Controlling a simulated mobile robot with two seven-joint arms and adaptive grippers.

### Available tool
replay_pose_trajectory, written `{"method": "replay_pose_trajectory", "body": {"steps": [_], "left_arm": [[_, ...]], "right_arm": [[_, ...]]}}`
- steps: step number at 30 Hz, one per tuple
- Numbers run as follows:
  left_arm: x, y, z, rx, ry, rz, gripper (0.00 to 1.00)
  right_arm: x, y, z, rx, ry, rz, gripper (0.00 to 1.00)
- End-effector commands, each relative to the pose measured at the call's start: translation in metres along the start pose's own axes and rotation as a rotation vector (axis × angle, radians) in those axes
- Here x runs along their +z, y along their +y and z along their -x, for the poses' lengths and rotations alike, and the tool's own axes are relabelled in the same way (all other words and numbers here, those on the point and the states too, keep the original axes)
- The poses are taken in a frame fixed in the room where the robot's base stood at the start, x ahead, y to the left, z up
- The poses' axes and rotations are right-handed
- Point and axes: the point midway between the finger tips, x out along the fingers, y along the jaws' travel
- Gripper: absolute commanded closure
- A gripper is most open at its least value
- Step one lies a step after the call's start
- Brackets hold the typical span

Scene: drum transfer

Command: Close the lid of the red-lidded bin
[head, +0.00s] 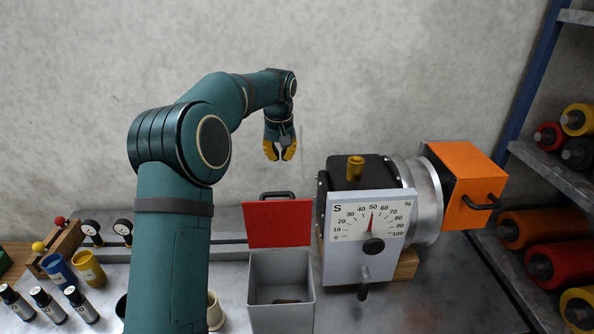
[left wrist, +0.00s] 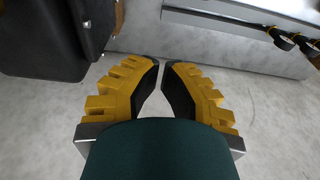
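The grey bin (head: 281,314) stands on the bench, and its red lid (head: 278,226) is open, raised upright at the bin's back edge. The lid has a dark handle (head: 277,196) on its top edge. A small brown item lies inside the bin. My left gripper (head: 280,158) is above and behind the lid, apart from it, fingers pointing down. In the left wrist view its yellow fingertips (left wrist: 161,63) nearly meet, with nothing between them. The lid cannot be made out there. My right gripper is not in view.
A dial machine (head: 366,262) with an orange-ended drum (head: 476,187) stands close right of the bin. Small bottles (head: 48,303) and cups (head: 89,267) are at left, partly behind my left arm. A shelf with rollers (head: 545,268) is at far right.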

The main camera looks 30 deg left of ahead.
Motion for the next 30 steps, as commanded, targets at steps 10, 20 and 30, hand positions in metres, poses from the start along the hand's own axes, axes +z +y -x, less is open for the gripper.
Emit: {"method": "replay_pose_trajectory", "body": {"steps": [10,20,30], "left_arm": [[0.0,-0.001,-0.023,-0.001,-0.003,0.001,1.0],[0.001,-0.001,-0.087,-0.001,-0.003,0.0,1.0],[0.027,-0.001,-0.089,0.001,0.002,0.001,1.0]], "right_arm": [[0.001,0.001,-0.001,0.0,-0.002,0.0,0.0],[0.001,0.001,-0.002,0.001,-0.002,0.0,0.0],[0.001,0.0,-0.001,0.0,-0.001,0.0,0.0]]}}
